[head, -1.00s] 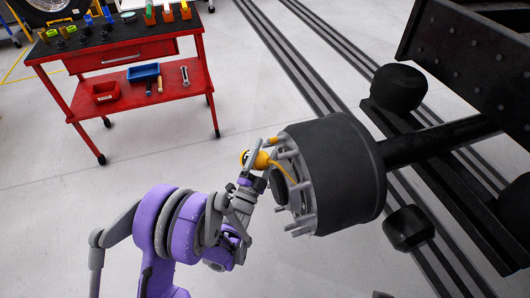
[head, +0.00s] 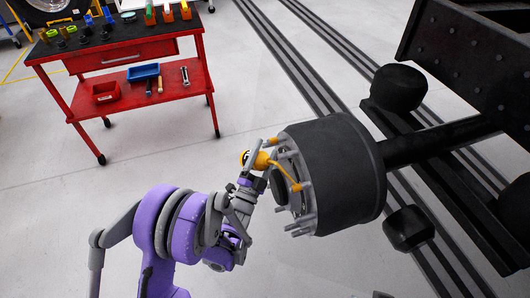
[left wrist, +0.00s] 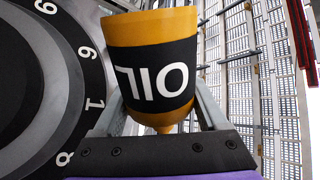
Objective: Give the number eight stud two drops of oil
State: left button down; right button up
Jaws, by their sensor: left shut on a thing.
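An orange oil can (head: 262,160) with a thin bent spout is held by my left gripper (head: 258,157) beside the hub face. In the left wrist view the can (left wrist: 150,32) has a black band reading OIL, upside down, between the two fingers (left wrist: 165,118). In the head view the spout tip reaches in front of the studs of the wheel hub (head: 303,205); I cannot tell which stud it is over. In the left wrist view the hub's dark number ring (left wrist: 82,80) shows several white digits, with an 8 at the lower left. My right gripper is not in view.
A red workbench (head: 150,112) with bins and tools stands at the back left. A black brake drum (head: 335,170) sits behind the hub on a dark axle (head: 430,145), under a black frame at the right. Grey floor is clear between bench and hub.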

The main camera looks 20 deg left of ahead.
pick_arm(q)
jog(key=shift+r, duration=0.1)
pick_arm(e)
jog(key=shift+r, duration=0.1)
pick_arm(q)
jog(key=shift+r+p, duration=1.65)
jog(key=shift+r, duration=0.85)
jog(key=shift+f, duration=0.1)
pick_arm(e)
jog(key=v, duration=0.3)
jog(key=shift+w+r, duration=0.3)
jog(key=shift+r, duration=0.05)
pick_arm(q)
jog(key=s+h, duration=0.1)
jog(key=s+a+m+h, duration=0.1)
jog(key=s+a+f+h, duration=0.1)
jog(key=shift+s+a+m+g, duration=0.1)
jog(key=shift+s+m+g, duration=0.15)
jog(key=shift+m+g, duration=0.15)
notch_tip(320, 180, up, 20)
jog(key=p, duration=2)
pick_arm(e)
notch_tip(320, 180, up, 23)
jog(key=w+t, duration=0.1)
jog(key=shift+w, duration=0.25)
